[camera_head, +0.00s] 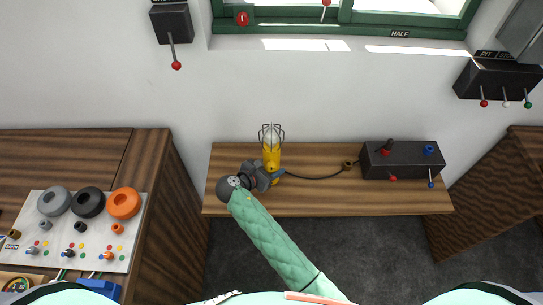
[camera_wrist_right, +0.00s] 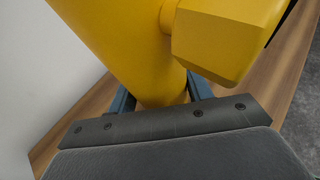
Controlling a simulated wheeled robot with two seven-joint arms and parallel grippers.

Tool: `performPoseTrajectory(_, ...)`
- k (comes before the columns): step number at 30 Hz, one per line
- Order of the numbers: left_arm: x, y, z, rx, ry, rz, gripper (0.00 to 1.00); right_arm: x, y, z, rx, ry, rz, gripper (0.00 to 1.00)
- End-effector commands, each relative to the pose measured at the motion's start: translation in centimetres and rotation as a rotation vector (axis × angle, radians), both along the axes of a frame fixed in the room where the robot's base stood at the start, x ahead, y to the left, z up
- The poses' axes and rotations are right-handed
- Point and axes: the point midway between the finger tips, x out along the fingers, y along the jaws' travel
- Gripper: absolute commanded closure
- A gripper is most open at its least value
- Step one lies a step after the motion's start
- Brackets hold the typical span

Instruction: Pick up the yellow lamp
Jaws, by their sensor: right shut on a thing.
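The yellow lamp (camera_head: 271,157) stands upright near the left part of the wooden shelf (camera_head: 330,195), with a wire cage around its clear top. It fills much of the right wrist view (camera_wrist_right: 130,50), where a blocky yellow part juts from its body. My right gripper (camera_head: 266,176) is shut on the lamp's lower body. In the right wrist view the blue fingers (camera_wrist_right: 160,95) are on either side of the yellow body, and their tips are hidden behind it. I cannot tell whether the lamp's base touches the shelf. My left gripper is not in view.
A dark cable (camera_head: 318,177) runs from near the lamp to a small brown plug (camera_head: 348,165). A dark switch box (camera_head: 402,160) stands at the shelf's right. A wooden cabinet with a white control panel (camera_head: 85,235) is at left. The shelf's middle front is clear.

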Motion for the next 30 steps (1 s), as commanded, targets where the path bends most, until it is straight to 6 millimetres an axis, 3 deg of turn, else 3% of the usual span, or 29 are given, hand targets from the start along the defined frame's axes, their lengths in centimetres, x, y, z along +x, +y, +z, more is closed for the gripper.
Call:
performPoseTrajectory(9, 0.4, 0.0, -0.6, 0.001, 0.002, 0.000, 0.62, 0.1, 0.1, 1.2, 0.003, -0.005, 0.000, 0.92)
performPoseTrajectory(12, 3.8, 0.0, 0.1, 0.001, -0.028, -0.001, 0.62, 0.1, 0.1, 2.5, 0.003, -0.005, -0.001, 0.92)
performPoseTrajectory(14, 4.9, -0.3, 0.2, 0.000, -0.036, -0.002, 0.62, 0.1, 0.1, 3.6, 0.005, -0.006, -0.001, 0.92)
performPoseTrajectory(24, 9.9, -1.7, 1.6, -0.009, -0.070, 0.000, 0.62, -3.4, -5.6, 7.7, 0.002, -0.005, -0.002, 0.92)
performPoseTrajectory(30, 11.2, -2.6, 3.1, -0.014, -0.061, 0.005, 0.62, -4.9, -8.2, 9.6, 0.001, -0.004, 0.000, 0.92)
